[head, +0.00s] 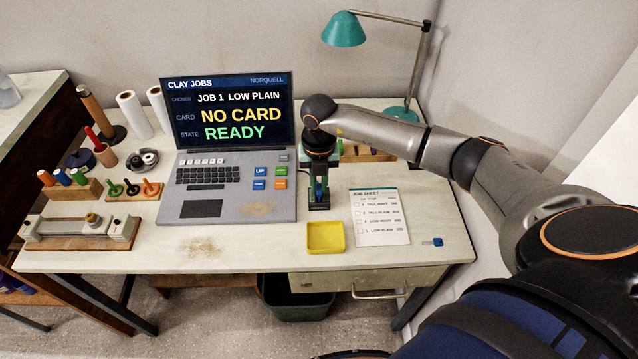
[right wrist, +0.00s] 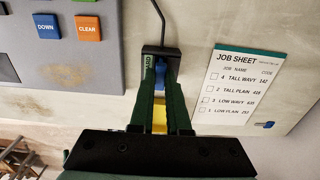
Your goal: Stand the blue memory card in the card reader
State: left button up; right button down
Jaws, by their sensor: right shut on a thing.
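My right gripper (head: 319,190) points down at the dark card reader (head: 320,206), just right of the laptop. It is shut on the blue memory card (right wrist: 159,74), a small blue piece between the fingertips. In the right wrist view the gripper (right wrist: 160,88) reaches over the card reader (right wrist: 161,51), with the card at the reader's block. The fingers hide much of the card, so I cannot tell how far it sits in the slot. The laptop screen (head: 229,112) reads NO CARD and READY. My left gripper is not in view.
A yellow tray (head: 325,237) stands in front of the reader. A job sheet (head: 379,217) lies to its right, with a small blue stick-like item (head: 432,242) near the table edge. A green lamp (head: 344,30) stands behind. The laptop's keyboard side (head: 240,205) is close on the left.

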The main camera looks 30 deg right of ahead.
jog(key=c, duration=0.8)
grip_release()
jog(key=shift+o, duration=0.2)
jog(key=shift+o, duration=1.3)
jog(key=shift+r+p, duration=2.9)
jog(key=shift+r, duration=0.65)
